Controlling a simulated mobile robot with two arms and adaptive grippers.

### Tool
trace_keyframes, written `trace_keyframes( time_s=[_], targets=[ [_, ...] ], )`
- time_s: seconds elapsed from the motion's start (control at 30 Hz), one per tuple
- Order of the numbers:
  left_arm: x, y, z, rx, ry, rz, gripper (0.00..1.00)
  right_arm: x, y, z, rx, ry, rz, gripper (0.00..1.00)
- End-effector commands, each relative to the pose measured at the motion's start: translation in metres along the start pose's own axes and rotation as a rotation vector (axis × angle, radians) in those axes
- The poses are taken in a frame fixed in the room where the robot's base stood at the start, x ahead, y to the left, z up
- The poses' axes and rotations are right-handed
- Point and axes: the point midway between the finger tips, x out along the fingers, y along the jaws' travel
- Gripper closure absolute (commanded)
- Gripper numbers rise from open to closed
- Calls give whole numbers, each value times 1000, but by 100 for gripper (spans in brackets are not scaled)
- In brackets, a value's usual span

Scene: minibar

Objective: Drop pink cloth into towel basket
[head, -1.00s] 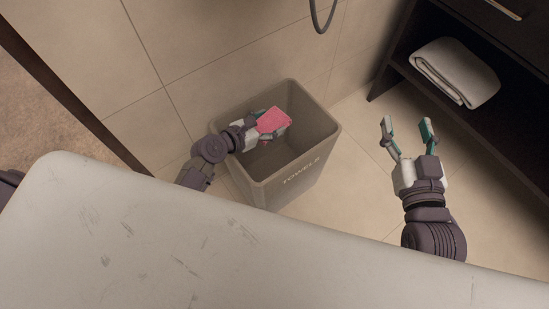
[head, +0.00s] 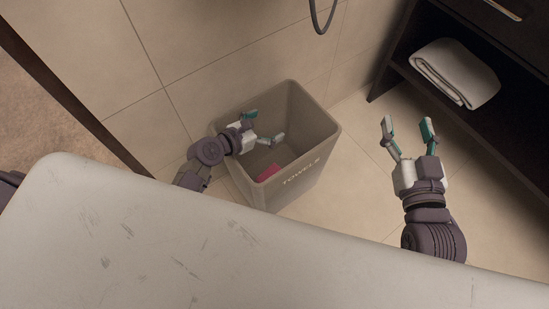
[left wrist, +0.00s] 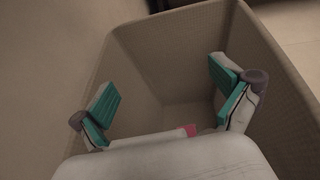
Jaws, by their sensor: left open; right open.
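The pink cloth (head: 268,172) lies inside the towel basket (head: 318,142), low down near its front wall, partly hidden by that wall. In the left wrist view a small part of the cloth (left wrist: 190,130) shows past my gripper body. The basket is a tall grey-beige bin marked TOWELS; its inner walls (left wrist: 160,60) fill much of the left wrist view. My left gripper (head: 267,126) is open and empty over the basket's opening, apart from the cloth. My right gripper (head: 407,127) is open and empty to the right of the basket, above the floor.
A folded white towel (head: 455,72) lies on a dark shelf unit (head: 500,115) at the right. A tiled wall (head: 190,45) stands behind the basket. A pale scratched surface (head: 180,240) fills the foreground. Tiled floor (head: 355,160) is free between basket and shelf.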

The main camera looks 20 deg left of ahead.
Motion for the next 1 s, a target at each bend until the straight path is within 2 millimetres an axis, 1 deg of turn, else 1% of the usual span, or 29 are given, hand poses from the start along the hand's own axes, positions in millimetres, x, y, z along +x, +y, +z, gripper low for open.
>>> trace_keyframes(
  time_s=[0.3,0.4,0.5,0.6,0.7,1.0],
  targets=[
    [-66,0,-2,0,4,2,0,0,0,0,0,0,0,35],
    [-85,0,-1,2,3,0,0,0,0,0,0,0,0,35],
    [-98,0,-2,0,3,0,0,0,0,0,0,0,0,35],
    [-107,0,-1,0,2,0,0,0,0,0,0,0,0,35],
    [-110,0,-1,-1,2,0,0,0,0,0,0,0,0,35],
    [-110,0,0,0,1,0,0,0,0,0,0,1,0,35]
  ],
)
